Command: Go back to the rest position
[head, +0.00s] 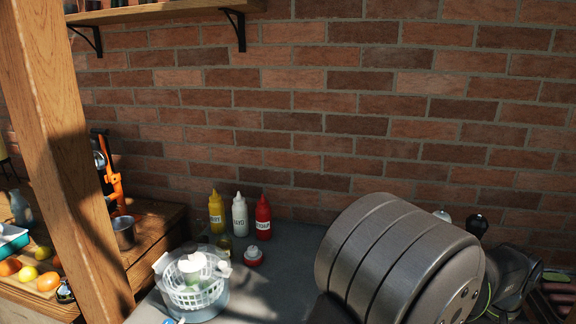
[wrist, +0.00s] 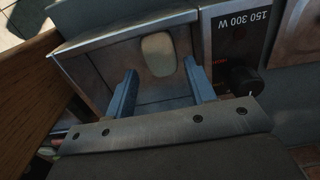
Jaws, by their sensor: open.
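My gripper (wrist: 161,70) shows in the wrist view with its two blue fingers spread apart and nothing held between them. Past the fingertips is a grey metal appliance (wrist: 88,50) with a black knob and a dark panel marked "150 300 W". A pale, rounded object (wrist: 158,54) shows on it, beyond the gap between the fingers; I cannot tell what it is. In the head view my grey arm fills the lower right, and the gripper's fingers cannot be made out there.
Yellow (head: 216,212), white (head: 240,215) and red (head: 263,217) bottles stand by the brick wall. A white basket (head: 195,295) sits in front of them. A wooden post (head: 62,150) rises at left, near a metal cup (head: 123,232) and fruit. A shelf (head: 160,12) hangs above.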

